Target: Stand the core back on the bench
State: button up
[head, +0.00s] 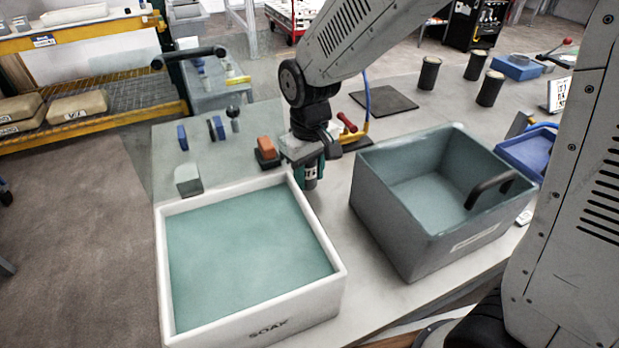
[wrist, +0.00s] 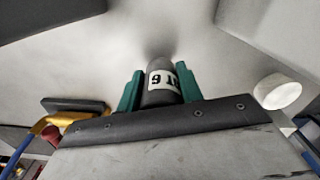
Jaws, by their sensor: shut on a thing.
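The core is a dark grey cylinder with a white label (wrist: 162,79) in the wrist view, held between the green fingers. My gripper (wrist: 160,90) is shut on it. In the head view my gripper (head: 309,174) points down between the white tank marked SOAK (head: 342,272) and the grey bin (head: 420,262), over the bench (head: 330,215). Only a small part of the core shows there, looking about upright. I cannot tell whether its lower end touches the bench.
Three dark cylinders (head: 429,73) stand at the back right. A dark mat (head: 384,101) lies behind the bin. An orange-topped block (head: 266,150) and a grey block (head: 189,181) sit left of my gripper. The bench strip between tank and bin is clear.

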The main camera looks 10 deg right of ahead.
jog(key=shift+f, duration=0.85)
jog(key=shift+f, duration=0.15)
jog(key=o, duration=1.1)
notch_tip(320, 180, up, 12)
jog(key=shift+r, duration=0.15)
jog(key=shift+w, duration=0.1)
